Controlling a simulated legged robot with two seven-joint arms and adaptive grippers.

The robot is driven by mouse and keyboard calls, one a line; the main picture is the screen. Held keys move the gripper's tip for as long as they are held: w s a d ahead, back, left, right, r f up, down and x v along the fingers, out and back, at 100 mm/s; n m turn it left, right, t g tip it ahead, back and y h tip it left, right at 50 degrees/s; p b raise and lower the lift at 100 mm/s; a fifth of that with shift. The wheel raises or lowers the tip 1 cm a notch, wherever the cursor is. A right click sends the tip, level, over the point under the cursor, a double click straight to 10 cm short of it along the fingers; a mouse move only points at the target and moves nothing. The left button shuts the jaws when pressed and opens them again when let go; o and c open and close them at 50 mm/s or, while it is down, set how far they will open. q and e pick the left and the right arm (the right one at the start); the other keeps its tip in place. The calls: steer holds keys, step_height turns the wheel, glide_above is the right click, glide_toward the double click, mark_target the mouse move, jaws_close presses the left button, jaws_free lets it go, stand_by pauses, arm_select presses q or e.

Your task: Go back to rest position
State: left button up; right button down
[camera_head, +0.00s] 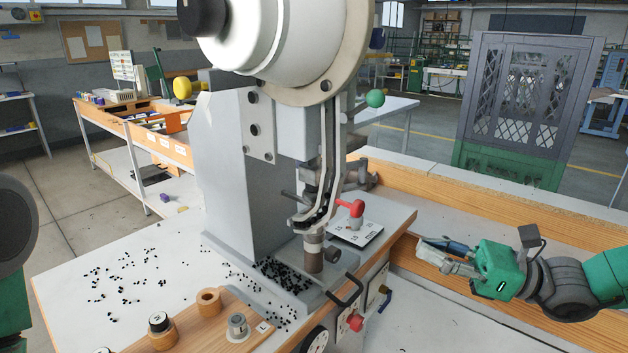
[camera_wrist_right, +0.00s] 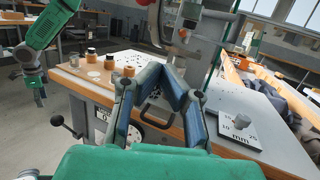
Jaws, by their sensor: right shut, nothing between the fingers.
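The eyelet press (camera_head: 235,165) stands on a wood-edged table (camera_head: 130,262) in the middle of the head view. My right gripper (camera_head: 433,252) is to the right of the press, apart from it, pointing left over the bench. In the right wrist view (camera_wrist_right: 170,75) its two blue-padded fingers angle inward, shut, with nothing held. Part of my left arm (camera_head: 12,255) shows at the left edge of the head view. My left gripper shows small and dark, hanging down, in the right wrist view (camera_wrist_right: 38,92); its jaws are unclear.
Black eyelets (camera_head: 283,275) lie scattered around the press base. Wooden rings and small metal parts sit on a wooden holder (camera_head: 200,325) at the front. A red-handled piece (camera_head: 352,212) stands on a white plate (camera_head: 357,234). A wooden ledge (camera_head: 480,202) runs behind my right gripper.

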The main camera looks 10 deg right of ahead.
steer(key=s+a+f+n+g+h, duration=0.2)
steer(key=s+f+n+g+h, duration=0.3)
steer(key=f, duration=0.5)
steer(key=s+a+f+n+g+h, duration=0.2)
steer(key=s+a+f+g, duration=0.15)
steer(key=s+f, duration=0.5)
steer(key=s+d+f+n+h, duration=0.4)
steer(key=f+n+h, duration=0.1)
steer(key=f+n, duration=0.3)
steer(key=s+d+f+n+h, duration=0.5)
steer(key=f+n, duration=0.3)
steer(key=n, duration=0.1)
steer(key=shift+s+f+h, duration=0.25)
steer(key=shift+f+h, duration=0.15)
steer(key=shift+a, duration=0.1)
